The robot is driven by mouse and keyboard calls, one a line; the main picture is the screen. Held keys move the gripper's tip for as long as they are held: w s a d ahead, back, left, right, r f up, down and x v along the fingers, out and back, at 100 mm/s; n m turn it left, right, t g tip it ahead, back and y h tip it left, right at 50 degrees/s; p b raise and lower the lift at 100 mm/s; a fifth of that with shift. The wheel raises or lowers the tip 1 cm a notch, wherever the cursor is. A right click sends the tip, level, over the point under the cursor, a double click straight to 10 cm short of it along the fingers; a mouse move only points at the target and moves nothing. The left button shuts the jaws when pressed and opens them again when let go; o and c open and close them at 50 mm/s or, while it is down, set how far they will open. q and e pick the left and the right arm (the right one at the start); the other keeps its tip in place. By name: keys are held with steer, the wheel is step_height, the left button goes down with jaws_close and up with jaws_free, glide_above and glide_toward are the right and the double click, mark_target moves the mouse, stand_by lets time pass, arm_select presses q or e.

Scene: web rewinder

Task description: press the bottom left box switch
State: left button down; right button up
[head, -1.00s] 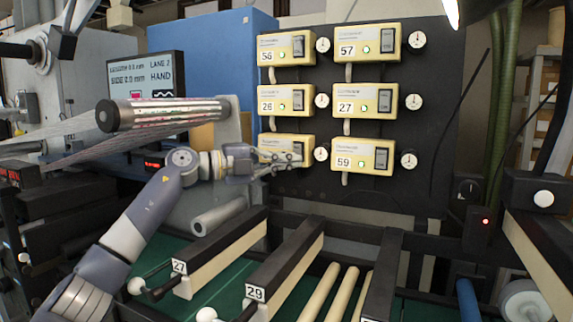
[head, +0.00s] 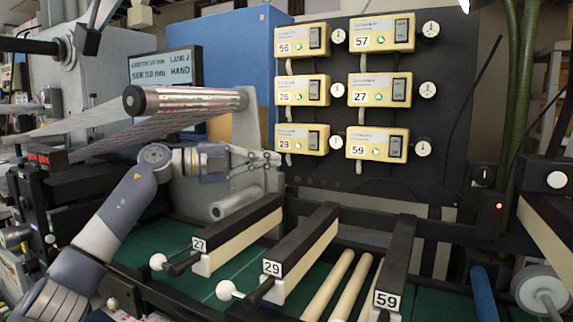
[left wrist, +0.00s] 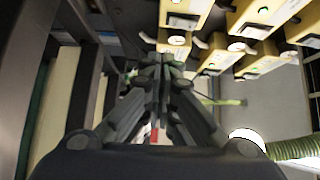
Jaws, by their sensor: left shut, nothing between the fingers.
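The bottom left box (head: 290,133) is cream-yellow, labelled 29, and sits on the dark panel in the head view. Its dark rocker switch (head: 313,140) faces out at its right side, and a green light shows on the box. My left gripper (head: 277,160) is shut and empty, with its fingertips just left of and below the box's lower left corner in the picture. I cannot tell its distance from the panel. In the left wrist view the shut fingertips (left wrist: 163,60) point toward several yellow boxes at the top. My right gripper is not in view.
Boxes 56, 26, 57, 27 and 59 (head: 365,146) share the panel (head: 440,120), with round dials beside them. A metal roller (head: 185,99) with web lies above my left forearm. Numbered bars (head: 240,234) and pale rollers lie below.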

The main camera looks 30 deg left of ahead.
arm_select(q)
steer(key=shift+d+b+v, duration=0.2)
steer(key=shift+b+v, duration=0.15)
steer(key=shift+v, duration=1.2)
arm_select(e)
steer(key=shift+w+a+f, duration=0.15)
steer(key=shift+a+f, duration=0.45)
